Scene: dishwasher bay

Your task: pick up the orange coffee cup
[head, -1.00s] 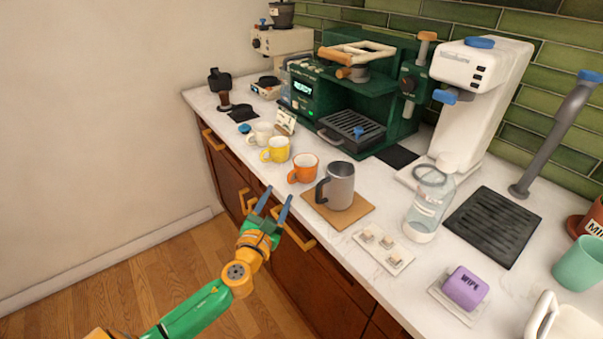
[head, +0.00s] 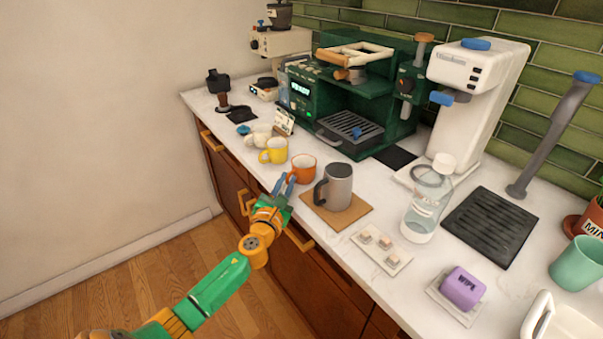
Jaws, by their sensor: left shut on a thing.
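The orange coffee cup (head: 303,168) stands upright on the white counter, between a yellow cup (head: 274,150) and a grey metal mug (head: 338,186). Its handle side faces left and toward me. My left gripper (head: 285,183) is at the cup's near left side, with its blue fingers closed together on the cup, about at its handle. The fingertips partly cover the handle, so the exact grip is hard to see. The cup appears to rest on the counter. My right gripper is not in view.
The grey mug stands on a cork mat (head: 345,216) just right of the cup. A green coffee machine (head: 350,100) is behind. A glass bottle (head: 428,205) and a small switch plate (head: 381,249) are to the right.

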